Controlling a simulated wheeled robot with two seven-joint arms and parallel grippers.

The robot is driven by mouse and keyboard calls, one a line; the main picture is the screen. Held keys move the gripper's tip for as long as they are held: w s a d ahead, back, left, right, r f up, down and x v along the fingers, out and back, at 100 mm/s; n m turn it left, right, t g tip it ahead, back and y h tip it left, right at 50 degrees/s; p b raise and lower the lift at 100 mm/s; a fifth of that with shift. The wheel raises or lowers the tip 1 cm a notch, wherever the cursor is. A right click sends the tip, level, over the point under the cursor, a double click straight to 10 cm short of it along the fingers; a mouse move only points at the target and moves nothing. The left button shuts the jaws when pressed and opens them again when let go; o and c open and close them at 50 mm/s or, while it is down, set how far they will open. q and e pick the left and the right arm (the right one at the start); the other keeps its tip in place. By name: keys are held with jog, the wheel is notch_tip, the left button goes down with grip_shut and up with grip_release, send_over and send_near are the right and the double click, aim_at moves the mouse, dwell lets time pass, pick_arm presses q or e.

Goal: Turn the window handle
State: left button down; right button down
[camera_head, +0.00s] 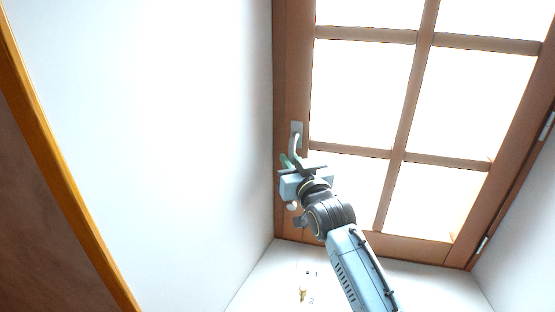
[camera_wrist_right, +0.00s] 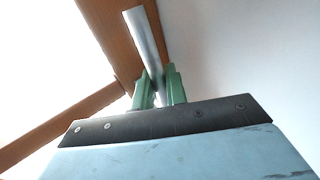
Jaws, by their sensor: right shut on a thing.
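The window (camera_head: 360,95) has a brown wooden frame with several bright panes. Its silver handle (camera_head: 296,140) sits on the left stile and hangs downward from its mounting plate. In the right wrist view the handle (camera_wrist_right: 144,42) is a grey bar running down between the green fingers. My right gripper (camera_head: 290,163) is at the lower part of the handle. In the right wrist view the right gripper (camera_wrist_right: 159,88) has its two green fingers on either side of the bar, shut on it. The handle's lower end is hidden by the gripper. My left gripper is not in view.
A white wall (camera_head: 150,120) stands close to the left of the window. An orange-brown wooden edge (camera_head: 65,150) runs down the far left. Small hooks (camera_head: 303,294) show on the wall below the window. Hinges (camera_head: 546,126) are on the window's right side.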

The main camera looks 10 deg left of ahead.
jog(key=c, duration=1.5)
grip_release()
jog(key=shift+o, duration=0.2)
jog(key=b+v, duration=0.1)
jog(key=v, duration=1.2)
jog(key=shift+s, duration=0.2)
jog(key=shift+f, duration=0.15)
